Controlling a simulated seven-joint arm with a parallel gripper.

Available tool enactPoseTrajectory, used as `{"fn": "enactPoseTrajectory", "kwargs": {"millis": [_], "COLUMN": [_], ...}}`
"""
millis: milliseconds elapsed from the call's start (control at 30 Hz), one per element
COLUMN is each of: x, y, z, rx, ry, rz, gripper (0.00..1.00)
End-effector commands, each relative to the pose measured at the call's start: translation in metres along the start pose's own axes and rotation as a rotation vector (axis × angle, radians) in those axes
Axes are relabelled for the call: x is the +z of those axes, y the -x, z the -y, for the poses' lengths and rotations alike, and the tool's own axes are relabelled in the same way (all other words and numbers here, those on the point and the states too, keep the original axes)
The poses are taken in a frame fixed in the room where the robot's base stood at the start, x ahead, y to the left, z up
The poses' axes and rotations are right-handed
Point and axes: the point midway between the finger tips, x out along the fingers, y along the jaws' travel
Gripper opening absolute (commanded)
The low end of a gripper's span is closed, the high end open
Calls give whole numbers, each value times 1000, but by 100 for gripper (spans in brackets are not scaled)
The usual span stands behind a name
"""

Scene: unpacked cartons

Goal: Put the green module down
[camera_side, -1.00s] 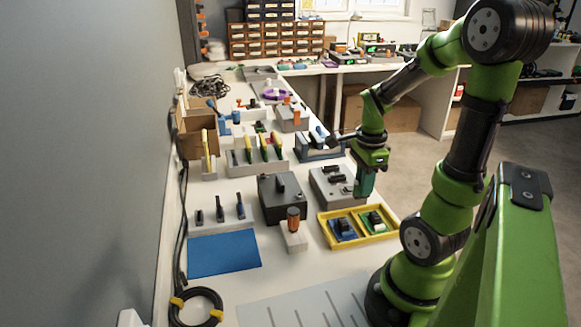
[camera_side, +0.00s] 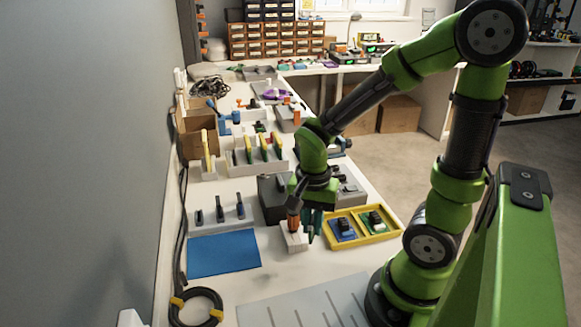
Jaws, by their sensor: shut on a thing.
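My gripper (camera_side: 312,207) hangs low over the bench, beside and partly behind a white block (camera_side: 292,241) with an upright orange-handled piece (camera_side: 293,220). A narrow dark green piece (camera_side: 315,228), seemingly the green module, points down from the jaws, shut on it. It is seen nearly edge-on, close to the block's right side; I cannot tell whether its lower end touches anything. A yellow tray (camera_side: 386,240) lies to the right, with a blue board (camera_side: 342,231) in its left part and another green board (camera_side: 373,222) in its right part.
A dark box (camera_side: 270,197) and a grey box (camera_side: 350,194) stand behind my gripper, partly hidden. A blue mat (camera_side: 222,254) lies to the left and a grey slotted plate (camera_side: 305,303) in front.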

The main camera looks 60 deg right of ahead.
Motion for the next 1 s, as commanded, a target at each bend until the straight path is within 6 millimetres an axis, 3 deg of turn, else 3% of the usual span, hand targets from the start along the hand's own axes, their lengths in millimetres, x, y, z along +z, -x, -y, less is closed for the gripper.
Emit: {"fn": "enactPoseTrajectory", "kwargs": {"millis": [33,167,467,1000], "x": [17,38,40,19], "y": [-4,-9,-12,-21], "z": [3,7,20,151], "rx": [2,-6,-24,-24], "ry": [132,365,539,537], "rz": [1,-3,-9,-9], "gripper": [0,0,0,0]}}
